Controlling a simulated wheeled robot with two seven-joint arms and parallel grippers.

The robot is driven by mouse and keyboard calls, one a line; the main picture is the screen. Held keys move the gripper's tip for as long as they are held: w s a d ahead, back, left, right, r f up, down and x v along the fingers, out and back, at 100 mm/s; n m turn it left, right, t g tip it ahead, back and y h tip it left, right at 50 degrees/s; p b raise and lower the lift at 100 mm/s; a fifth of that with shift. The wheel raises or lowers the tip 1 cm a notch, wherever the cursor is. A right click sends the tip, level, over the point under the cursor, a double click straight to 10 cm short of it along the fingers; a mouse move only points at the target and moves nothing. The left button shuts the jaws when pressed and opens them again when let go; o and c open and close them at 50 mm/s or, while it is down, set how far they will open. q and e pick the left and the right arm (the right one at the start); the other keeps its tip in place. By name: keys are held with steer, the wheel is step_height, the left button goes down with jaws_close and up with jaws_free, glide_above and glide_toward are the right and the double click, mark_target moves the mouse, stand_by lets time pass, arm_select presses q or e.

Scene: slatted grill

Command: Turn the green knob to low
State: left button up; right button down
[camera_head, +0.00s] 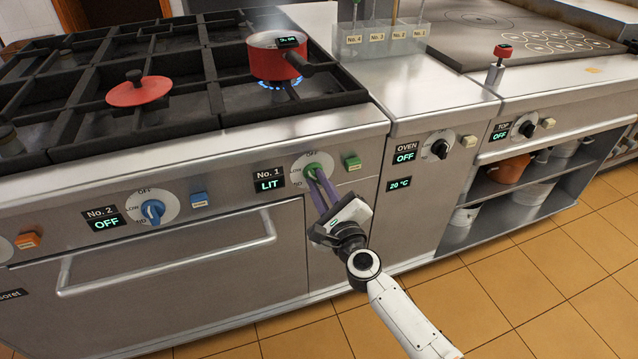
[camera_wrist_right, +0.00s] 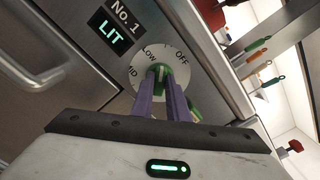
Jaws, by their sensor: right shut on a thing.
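The green knob (camera_head: 312,170) sits on a round white dial on the stove's front panel, beside a display (camera_head: 269,180) reading No. 1 LIT. My right gripper (camera_head: 317,180) is at the knob, its purple fingers shut on it. In the right wrist view the knob (camera_wrist_right: 158,70) shows between the fingertips, and the dial (camera_wrist_right: 141,82) around it bears the words OFF, LOW and a partly hidden one. The knob's exact setting is hard to tell. A blue flame (camera_head: 281,83) burns under a red pot (camera_head: 272,58). My left gripper is not in view.
A green button (camera_head: 352,162) is just right of the dial. The blue knob (camera_head: 152,210) of No. 2, reading OFF, is to the left. An oven handle (camera_head: 165,257) sticks out lower left. The tiled floor at the lower right is clear.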

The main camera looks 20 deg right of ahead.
steer(key=shift+n+p, duration=0.35)
steer(key=shift+n, duration=0.75)
steer(key=shift+n+p, duration=0.3)
steer(key=shift+n, duration=0.9)
steer(key=shift+f+n+p, duration=0.15)
steer(key=shift+n+p, duration=0.15)
steer(key=shift+n, duration=1)
steer(key=c, duration=1.7)
jaws_free()
